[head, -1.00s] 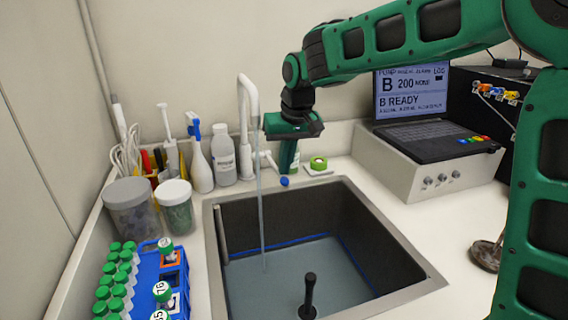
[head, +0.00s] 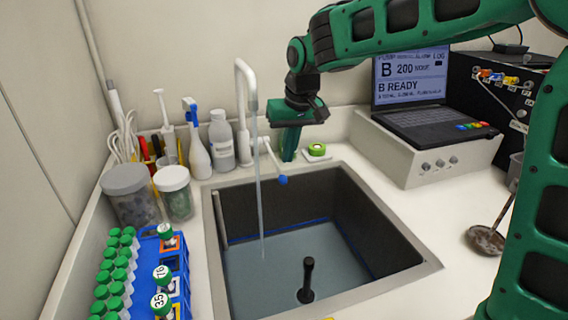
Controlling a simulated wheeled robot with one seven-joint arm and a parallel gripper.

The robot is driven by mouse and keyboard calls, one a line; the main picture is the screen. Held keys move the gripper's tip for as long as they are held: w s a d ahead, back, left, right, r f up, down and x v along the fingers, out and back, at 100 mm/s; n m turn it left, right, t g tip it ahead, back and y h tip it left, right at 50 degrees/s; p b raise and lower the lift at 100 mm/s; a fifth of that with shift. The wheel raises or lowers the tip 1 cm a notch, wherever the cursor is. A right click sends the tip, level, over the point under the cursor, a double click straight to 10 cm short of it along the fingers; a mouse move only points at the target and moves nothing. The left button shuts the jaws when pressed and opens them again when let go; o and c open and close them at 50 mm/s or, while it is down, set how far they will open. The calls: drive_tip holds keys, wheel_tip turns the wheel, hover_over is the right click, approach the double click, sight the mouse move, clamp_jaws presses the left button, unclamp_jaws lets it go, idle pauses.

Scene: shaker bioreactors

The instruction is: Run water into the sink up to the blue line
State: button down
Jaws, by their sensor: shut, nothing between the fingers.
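The sink (head: 340,184) is a dark basin with a pale metal rim. Water (head: 300,258) covers its floor, with its surface just under the blue line (head: 300,226) on the back wall. A thin stream falls from the white faucet (head: 246,80) into the basin. The tap lever (head: 273,160) ends in a blue knob (head: 283,180) at the sink's back edge. My green gripper (head: 289,157) is shut and empty, pointing down just right of the lever; I cannot tell whether they touch. A black upright plug or standpipe (head: 307,280) stands in the water.
Bottles (head: 221,140) and lidded jars (head: 127,195) stand left of the faucet. A blue rack (head: 172,268) of green-capped tubes is at the left front. A laptop (head: 425,120) sits on a white box at the right. The counter right of the sink holds a metal ladle-like item (head: 486,239).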

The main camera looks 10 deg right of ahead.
drive_tip(key=s+v, duration=0.2)
drive_tip(key=v, duration=0.7)
drive_tip(key=shift+d, duration=0.2)
drive_tip(key=shift+s+f, duration=0.1)
drive_tip(key=shift+s, duration=0.05)
idle(6.8)
